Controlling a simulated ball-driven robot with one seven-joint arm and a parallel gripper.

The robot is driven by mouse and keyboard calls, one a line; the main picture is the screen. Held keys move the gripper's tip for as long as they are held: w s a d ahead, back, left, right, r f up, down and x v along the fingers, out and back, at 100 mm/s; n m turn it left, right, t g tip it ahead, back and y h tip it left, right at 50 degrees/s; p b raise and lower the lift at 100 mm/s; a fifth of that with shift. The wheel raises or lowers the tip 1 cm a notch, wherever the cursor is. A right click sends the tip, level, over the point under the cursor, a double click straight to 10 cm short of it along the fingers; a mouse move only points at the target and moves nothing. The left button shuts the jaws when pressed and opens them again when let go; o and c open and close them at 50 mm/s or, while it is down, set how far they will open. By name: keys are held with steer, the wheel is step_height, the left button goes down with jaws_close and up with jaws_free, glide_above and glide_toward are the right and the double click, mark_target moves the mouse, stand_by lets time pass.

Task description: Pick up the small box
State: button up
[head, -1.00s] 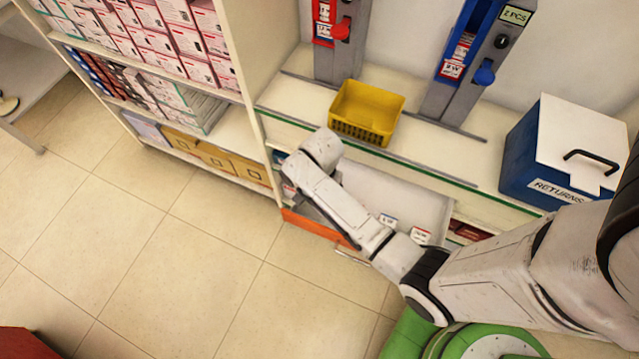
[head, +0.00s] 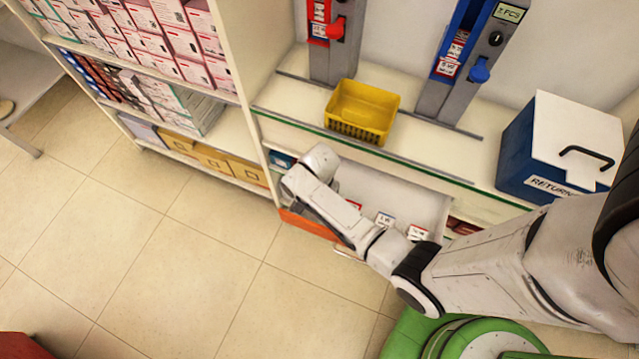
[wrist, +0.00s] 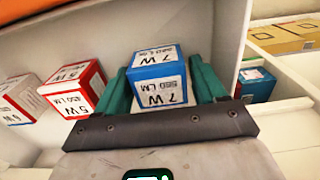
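A small blue-and-white box (wrist: 160,78) marked 7 W stands between the two teal fingers of my gripper (wrist: 160,85) in the wrist view. The fingers lie close along its left and right sides; I cannot tell whether they press on it. Its lower part is hidden by the dark gripper bar. In the head view my arm reaches down into an open white drawer (head: 400,190) with an orange front, and my gripper and this box are hidden behind the arm.
A red 5 W box (wrist: 75,88) and a further white box (wrist: 22,97) stand left of my gripper; another blue box (wrist: 257,84) is at its right. The counter above holds a yellow basket (head: 362,112) and a blue returns bin (head: 555,140). Shelves (head: 240,60) stand at left.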

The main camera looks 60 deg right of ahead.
steer(key=c, duration=0.8)
steer(key=shift+r, duration=0.15)
